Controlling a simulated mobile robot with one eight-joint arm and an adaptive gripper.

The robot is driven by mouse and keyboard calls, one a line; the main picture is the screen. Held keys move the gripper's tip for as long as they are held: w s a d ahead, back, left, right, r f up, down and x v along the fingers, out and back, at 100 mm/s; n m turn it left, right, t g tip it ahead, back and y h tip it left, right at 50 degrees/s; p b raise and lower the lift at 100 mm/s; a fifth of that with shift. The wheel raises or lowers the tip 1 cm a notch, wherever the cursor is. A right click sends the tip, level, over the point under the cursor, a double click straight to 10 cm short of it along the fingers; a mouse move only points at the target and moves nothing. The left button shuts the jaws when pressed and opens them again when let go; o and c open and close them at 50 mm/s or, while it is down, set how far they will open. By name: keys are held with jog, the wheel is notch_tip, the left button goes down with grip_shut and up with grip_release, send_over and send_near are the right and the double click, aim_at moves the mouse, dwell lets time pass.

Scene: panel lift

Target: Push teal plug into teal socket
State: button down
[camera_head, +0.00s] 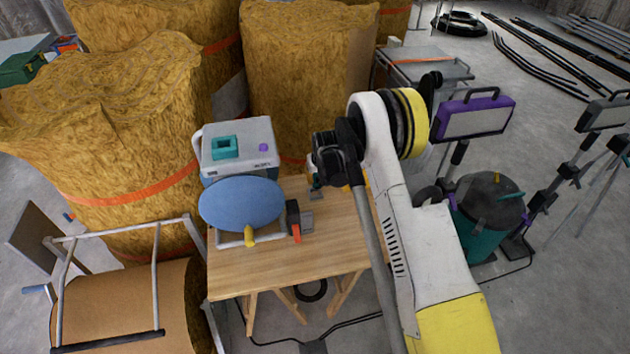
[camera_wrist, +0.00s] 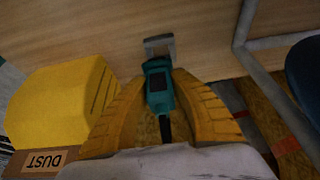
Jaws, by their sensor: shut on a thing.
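In the wrist view my gripper (camera_wrist: 159,84) has its yellow fingers closed on both sides of a teal plug (camera_wrist: 157,80). A dark cable runs from the plug back toward my wrist. A grey U-shaped piece (camera_wrist: 159,42) shows just beyond the plug's front; I cannot tell whether they touch. In the head view my arm hides most of the gripper, which is over the back right of the table; the plug is not clear there. A teal square frame (camera_head: 225,147), possibly the teal socket, sits on top of a grey-white box behind the table.
A wooden table (camera_head: 290,263) carries a dark tool with orange (camera_head: 295,220). A blue oval seat (camera_head: 241,204) on grey tubing covers its left back. A yellow box (camera_wrist: 62,98) and a DUST-labelled carton (camera_wrist: 40,161) lie close left of my gripper. Straw bales (camera_head: 305,70) stand behind.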

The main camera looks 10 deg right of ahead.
jog(key=s+d+r+p, duration=0.3)
jog(key=s+d+r, duration=0.2)
jog(key=d, duration=0.4)
jog(key=shift+s+d+r, duration=0.2)
jog(key=shift+s+r, duration=0.1)
jog(key=shift+r, duration=0.3)
